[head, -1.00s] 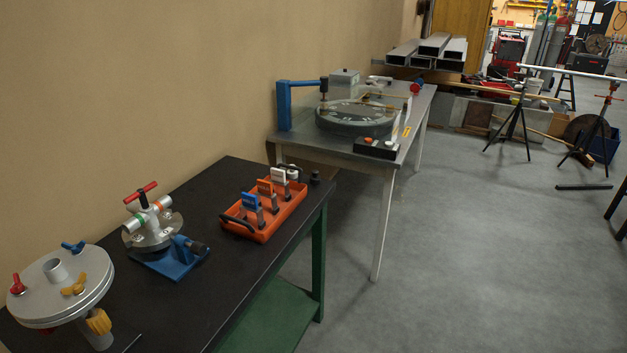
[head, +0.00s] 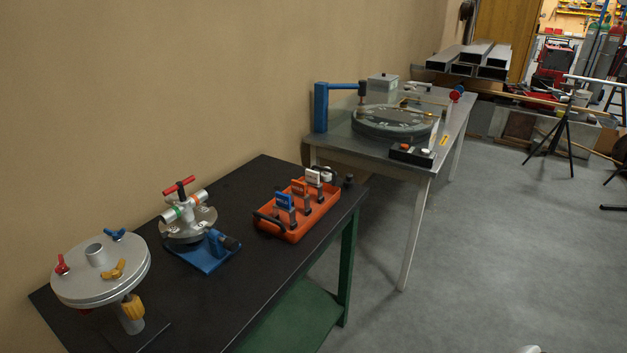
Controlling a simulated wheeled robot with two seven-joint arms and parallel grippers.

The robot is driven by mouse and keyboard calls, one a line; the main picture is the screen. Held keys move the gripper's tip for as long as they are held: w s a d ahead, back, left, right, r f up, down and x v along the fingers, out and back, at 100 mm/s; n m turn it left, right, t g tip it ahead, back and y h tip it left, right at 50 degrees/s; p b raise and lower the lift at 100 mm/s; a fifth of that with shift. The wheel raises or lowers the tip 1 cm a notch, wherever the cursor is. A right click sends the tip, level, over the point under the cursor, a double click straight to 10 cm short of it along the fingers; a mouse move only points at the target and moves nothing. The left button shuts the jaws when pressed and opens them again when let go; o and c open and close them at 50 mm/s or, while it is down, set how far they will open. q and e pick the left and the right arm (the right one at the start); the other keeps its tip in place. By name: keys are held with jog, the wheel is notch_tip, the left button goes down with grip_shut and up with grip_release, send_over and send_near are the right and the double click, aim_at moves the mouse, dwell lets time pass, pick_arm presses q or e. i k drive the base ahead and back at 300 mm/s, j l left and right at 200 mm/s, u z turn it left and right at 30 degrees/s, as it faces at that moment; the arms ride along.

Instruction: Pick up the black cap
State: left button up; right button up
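A small black object (head: 348,181), which looks like the black cap, stands at the far right corner of the black table (head: 215,310), just beyond the orange tray (head: 292,236). It is small in the picture, so its detail is hard to make out. Neither of my grippers can be made out in the head view. A small pale piece shows at the bottom edge, too little to identify.
On the black table also stand a silver round-lidded vessel (head: 100,270) and a valve fitting on a blue stand (head: 210,252). Behind is a grey table (head: 450,150) with a round glass-topped device (head: 392,122). Open grey floor (head: 490,270) lies to the right.

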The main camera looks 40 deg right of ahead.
aim_at(347, 183)
jog(key=l+u, duration=0.4)
jog(key=l, duration=0.2)
jog(key=k+l+u, duration=0.1)
jog(key=l+u, duration=0.35)
jog(key=l, duration=0.15)
